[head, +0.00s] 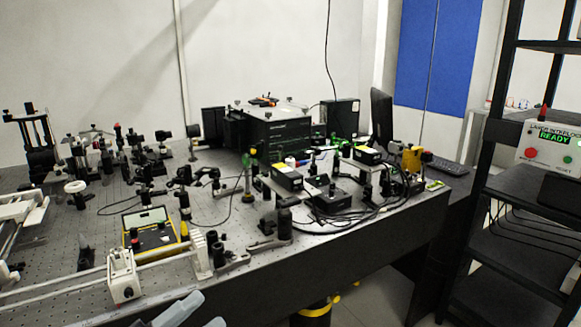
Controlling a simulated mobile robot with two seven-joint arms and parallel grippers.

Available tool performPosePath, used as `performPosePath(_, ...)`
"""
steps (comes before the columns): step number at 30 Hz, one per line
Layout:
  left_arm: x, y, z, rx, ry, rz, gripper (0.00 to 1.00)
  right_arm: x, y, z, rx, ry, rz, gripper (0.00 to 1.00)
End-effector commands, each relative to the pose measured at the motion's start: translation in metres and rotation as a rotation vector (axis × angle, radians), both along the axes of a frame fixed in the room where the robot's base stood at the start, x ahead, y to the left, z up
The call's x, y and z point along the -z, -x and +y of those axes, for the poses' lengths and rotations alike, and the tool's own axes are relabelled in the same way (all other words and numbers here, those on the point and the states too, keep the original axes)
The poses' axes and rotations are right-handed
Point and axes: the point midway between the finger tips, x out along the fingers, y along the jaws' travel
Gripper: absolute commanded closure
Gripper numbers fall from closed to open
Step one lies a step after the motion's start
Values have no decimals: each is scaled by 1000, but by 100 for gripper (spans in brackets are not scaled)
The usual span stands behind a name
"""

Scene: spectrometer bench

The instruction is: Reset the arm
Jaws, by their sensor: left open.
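My left gripper (205,310) shows at the bottom edge of the head view, left of centre. Its two pale grey fingers stand apart with nothing between them. It is in front of the near edge of the optical bench (330,245). Most of the gripper and its arm are cut off by the frame. My right gripper is not in view.
White rails with a white block (122,275) run along the bench's near left. A yellow-framed meter (150,230), several posts and mounts, and a black spectrometer box (275,135) crowd the top. A black rack (485,150) with a READY interlock box (548,145) stands right.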

Motion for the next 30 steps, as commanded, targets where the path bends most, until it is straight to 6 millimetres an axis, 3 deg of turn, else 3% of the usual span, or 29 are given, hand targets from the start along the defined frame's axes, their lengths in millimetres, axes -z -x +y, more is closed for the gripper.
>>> performPosePath(3,58,-7,27,-188,206,329,54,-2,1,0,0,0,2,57)
performPosePath(6,119,2,48,-343,348,614,54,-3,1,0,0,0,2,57)
performPosePath(9,184,30,64,-487,465,901,54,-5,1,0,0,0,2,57)
performPosePath(12,236,65,71,-594,547,1135,54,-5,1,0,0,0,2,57)
performPosePath(15,270,96,72,-665,599,1302,54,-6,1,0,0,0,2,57)
performPosePath(21,296,126,70,-720,639,1444,54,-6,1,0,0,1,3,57)
performPosePath(30,297,126,70,-721,640,1447,54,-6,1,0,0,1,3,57)
